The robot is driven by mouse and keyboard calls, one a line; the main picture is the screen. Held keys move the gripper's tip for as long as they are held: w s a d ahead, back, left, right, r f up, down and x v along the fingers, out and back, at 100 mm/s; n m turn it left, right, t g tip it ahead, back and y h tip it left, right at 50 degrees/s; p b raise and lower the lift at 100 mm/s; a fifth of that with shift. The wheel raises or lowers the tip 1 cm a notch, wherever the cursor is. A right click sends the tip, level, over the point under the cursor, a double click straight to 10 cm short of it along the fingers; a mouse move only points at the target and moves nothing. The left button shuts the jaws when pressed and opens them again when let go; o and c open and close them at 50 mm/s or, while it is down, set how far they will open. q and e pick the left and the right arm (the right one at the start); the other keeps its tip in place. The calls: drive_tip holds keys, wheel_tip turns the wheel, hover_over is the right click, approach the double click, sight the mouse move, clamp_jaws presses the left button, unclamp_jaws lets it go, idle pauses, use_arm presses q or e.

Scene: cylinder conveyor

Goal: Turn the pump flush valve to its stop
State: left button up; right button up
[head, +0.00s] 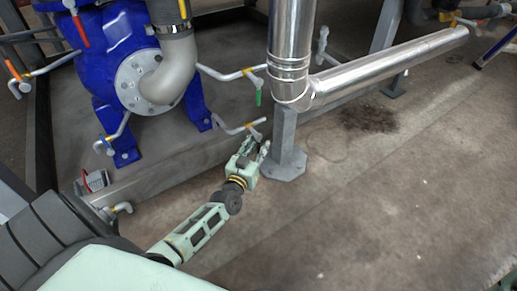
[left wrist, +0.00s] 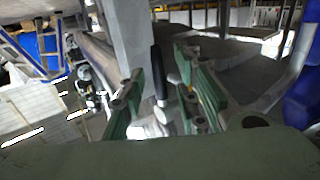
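A small valve (head: 256,134) sits at the end of a thin pipe with a yellow band, low in front of the blue pump. My left gripper (head: 257,147) is just below it, beside the grey post. In the left wrist view my left gripper (left wrist: 160,98) is open, its green-padded fingers apart. A black lever (left wrist: 158,76) on a pale metal body (left wrist: 152,122) shows between the fingers. I see no clear contact, and I cannot tell how far the lever is turned. No label naming the valve is readable. My right gripper is not in view.
The blue pump (head: 108,48) stands at the left. A grey post (head: 285,140) with a bolted foot stands right of my left gripper, under a shiny pipe (head: 380,66). A green-handled valve (head: 258,97) hangs above. The floor at right is clear, with a dark stain.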

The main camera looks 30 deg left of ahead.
use_arm(q)
drive_tip(key=shift+w, duration=0.15)
drive_tip(key=shift+c, duration=0.2)
clamp_jaws()
idle(0.4)
